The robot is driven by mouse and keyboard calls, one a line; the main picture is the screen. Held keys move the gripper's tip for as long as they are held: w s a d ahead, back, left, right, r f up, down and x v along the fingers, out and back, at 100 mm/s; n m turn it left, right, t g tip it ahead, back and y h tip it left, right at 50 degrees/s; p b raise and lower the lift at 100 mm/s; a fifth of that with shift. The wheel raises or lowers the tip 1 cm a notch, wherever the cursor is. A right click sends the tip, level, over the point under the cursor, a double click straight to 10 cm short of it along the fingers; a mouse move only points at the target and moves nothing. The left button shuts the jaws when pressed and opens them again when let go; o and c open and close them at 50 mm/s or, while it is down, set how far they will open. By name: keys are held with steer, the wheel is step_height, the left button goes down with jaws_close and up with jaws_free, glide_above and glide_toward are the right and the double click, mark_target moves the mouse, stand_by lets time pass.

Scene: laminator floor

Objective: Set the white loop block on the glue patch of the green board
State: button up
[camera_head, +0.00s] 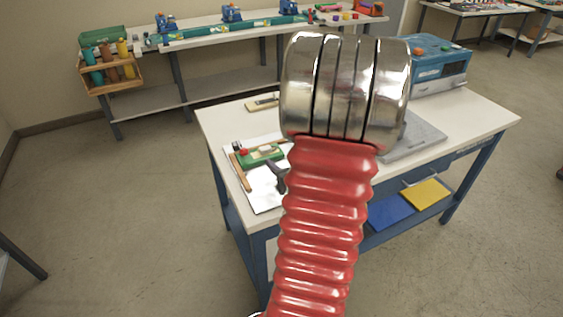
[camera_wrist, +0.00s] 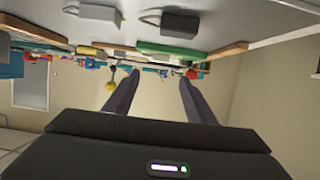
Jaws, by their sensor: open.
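The green board (camera_head: 267,154) lies on the near worktable, left of my red arm in the head view. It also shows edge-on in the upside-down wrist view (camera_wrist: 172,50). A pale block with a wire loop (camera_wrist: 100,13), probably the white loop block, stands near the top left of the wrist view. A darker grey loop block (camera_wrist: 180,22) is right of it. I cannot make out the glue patch. My gripper (camera_wrist: 160,78) is open and empty, its two dark fingers apart. In the head view only a dark part of it (camera_head: 277,176) shows beside my arm.
The worktable (camera_head: 480,112) holds a white sheet (camera_head: 265,192), wooden strips (camera_head: 240,172), a grey plate (camera_head: 420,140) and a blue machine (camera_head: 440,65). My arm hides the table's middle. A long bench (camera_head: 210,36) with tools stands behind, with open floor between.

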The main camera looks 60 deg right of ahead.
steer(key=shift+w, duration=0.1)
stand_by(0.3)
steer(key=shift+w+a+r, duration=0.15)
steer(key=shift+w+r, duration=0.1)
steer(key=w+a+r+n+g, duration=0.1)
steer(key=w+a+r, duration=0.15)
steer(key=a, duration=0.35)
steer(key=w+a+r+n+g+y, duration=0.1)
steer(key=w+a+r, duration=0.1)
steer(key=a+r, duration=0.25)
steer(key=w+a+r+g, duration=0.1)
steer(key=w+a+r, duration=0.15)
steer(key=a, duration=0.45)
steer(key=s+a+r+n+g+y, duration=0.1)
steer(key=s+a, duration=0.3)
steer(key=a, duration=0.4)
steer(key=s+a+r+n+g+y, duration=0.1)
steer(key=s+a+y, duration=0.2)
steer(key=a, duration=0.6)
steer(key=s+a+r+n+g+y, duration=0.1)
steer(key=s+a, duration=0.3)
steer(key=a, duration=0.5)
steer(key=shift+s+r+n+y, duration=0.2)
steer(key=shift+s+n+y, duration=0.15)
steer(key=shift+n+y, duration=0.25)
steer(key=shift+a, duration=0.1)
